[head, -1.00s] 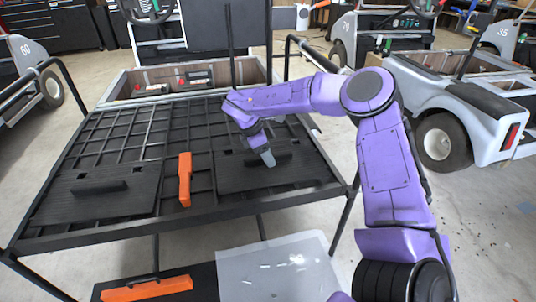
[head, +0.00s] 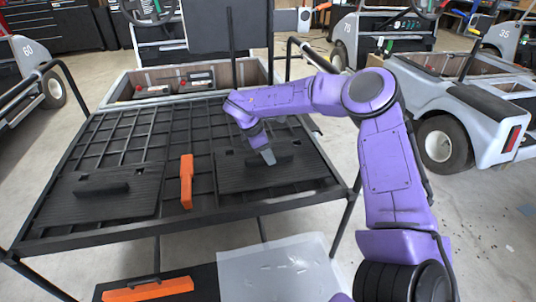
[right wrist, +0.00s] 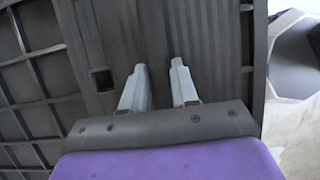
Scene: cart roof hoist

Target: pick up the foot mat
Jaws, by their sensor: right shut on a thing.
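The foot mat (head: 240,178) is a dark ribbed panel with a raised black handle bar (head: 284,159). It lies at the right front of a black grid rack. My right gripper (head: 268,158) reaches down onto the mat and is shut on its handle. In the right wrist view, the grey fingers (right wrist: 160,85) stand a little apart over the ribbed mat (right wrist: 213,50). What sits between the fingertips is hard to make out there. The mat appears flat on the rack. My left gripper is not in view.
A similar ribbed mat (head: 130,205) with a handle lies at the left of the rack (head: 140,240). An orange tool (head: 186,180) lies between the mats. Below are another orange item (head: 147,289) and a translucent sheet (head: 275,275). Carts stand behind and at right (head: 500,115).

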